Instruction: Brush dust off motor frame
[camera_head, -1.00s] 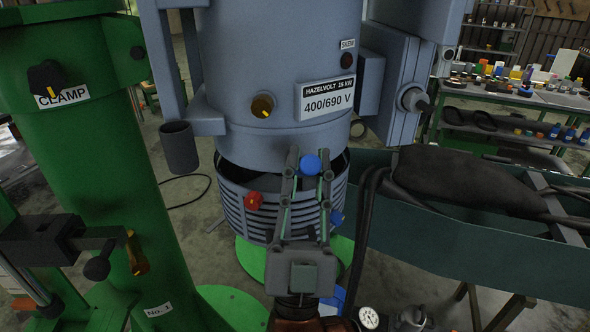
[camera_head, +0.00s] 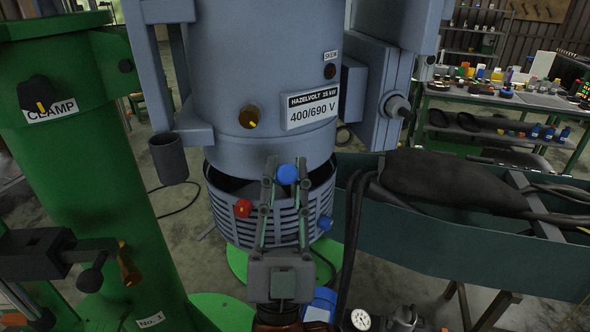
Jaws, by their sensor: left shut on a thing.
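The motor frame (camera_head: 222,70) is a large grey-blue housing in the upper middle, with a plate reading 400/690 V (camera_head: 312,107). Below it is a dark gap and a ribbed grey ring (camera_head: 231,228) carrying a red knob (camera_head: 243,208). My left gripper (camera_head: 287,172) reaches up from the bottom centre in front of the ring. Its fingers are closed on a small round blue piece (camera_head: 288,174). I cannot tell whether this is the end of a brush; no bristles show. Contact with the housing cannot be judged. No dust stands out. My right gripper is not in view.
A green column marked CLAMP (camera_head: 88,150) stands close at left, with a brass-tipped clamp part (camera_head: 129,265). A dark green trough (camera_head: 450,245) with hoses fills the right. A blue object (camera_head: 321,303) and a gauge (camera_head: 361,318) sit at the bottom. Shelves stand behind.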

